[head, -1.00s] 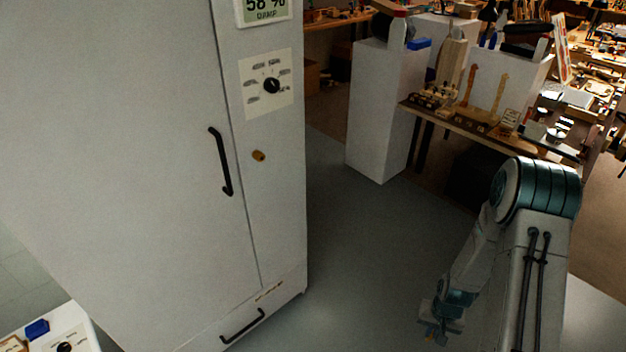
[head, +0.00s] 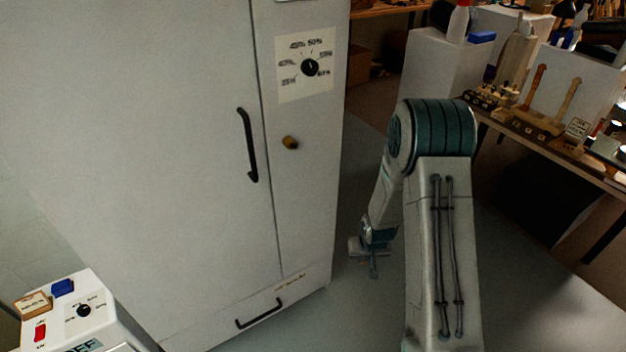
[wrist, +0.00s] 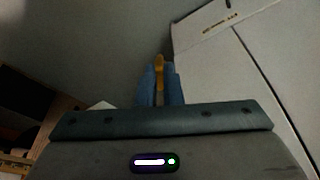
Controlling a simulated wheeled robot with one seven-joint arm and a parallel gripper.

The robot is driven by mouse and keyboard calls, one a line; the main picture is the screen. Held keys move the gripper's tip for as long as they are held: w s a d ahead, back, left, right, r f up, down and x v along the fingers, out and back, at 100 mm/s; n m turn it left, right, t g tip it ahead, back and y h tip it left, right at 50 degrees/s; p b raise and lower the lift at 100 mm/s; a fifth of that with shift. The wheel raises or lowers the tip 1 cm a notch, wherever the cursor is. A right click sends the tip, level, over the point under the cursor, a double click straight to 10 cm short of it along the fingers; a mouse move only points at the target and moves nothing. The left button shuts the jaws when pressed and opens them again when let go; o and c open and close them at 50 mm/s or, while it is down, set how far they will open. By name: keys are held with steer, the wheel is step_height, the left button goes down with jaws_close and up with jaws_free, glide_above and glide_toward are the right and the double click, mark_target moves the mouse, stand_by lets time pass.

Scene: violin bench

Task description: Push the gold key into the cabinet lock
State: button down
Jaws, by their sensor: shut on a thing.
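The white cabinet (head: 170,120) fills the left of the head view, its door closed. Its brass lock (head: 290,142) sticks out of the front panel, right of the black door handle (head: 248,145) and below the dial. My gripper (head: 373,268) hangs low to the right of the cabinet, well below the lock and apart from it. In the wrist view, the blue fingers of my gripper (wrist: 160,88) are shut on the gold key (wrist: 159,64), whose end projects past the fingertips. The key cannot be made out in the head view. The lock is not visible in the wrist view.
A black drawer handle (head: 262,312) is at the cabinet's foot. A small white device (head: 85,318) with a blue block stands at lower left. A white pedestal (head: 450,75) and a wooden bench (head: 560,145) with tools are at the back right. Grey floor lies around my gripper.

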steer(key=w+a+r+n+t+y+b, duration=0.1)
steer(key=w+a+r+t+y+b, duration=0.1)
steer(key=w+a+r+t+b, duration=0.3)
steer(key=w+a+r+n+t+y, duration=0.1)
steer(key=w+a+r+n+t, duration=0.15)
steer(key=r, duration=0.35)
steer(key=s+a+r+n+t+y+b, duration=0.1)
steer(key=a+r+t+y+b, duration=0.1)
steer(key=r, duration=0.5)
steer(key=s+a+r+n+t+y+b, duration=0.1)
steer(key=a+r+t+y+b, duration=0.1)
steer(key=r, duration=0.6)
steer(key=a+y+b, duration=0.1)
steer(key=y, duration=0.1)
steer(key=shift+a+y, duration=0.35)
steer(key=shift+y, duration=0.05)
steer(key=shift+n, duration=0.25)
steer(key=shift+b+x, duration=0.95)
steer(key=shift+x, duration=2)
steer(key=shift+f, duration=0.1)
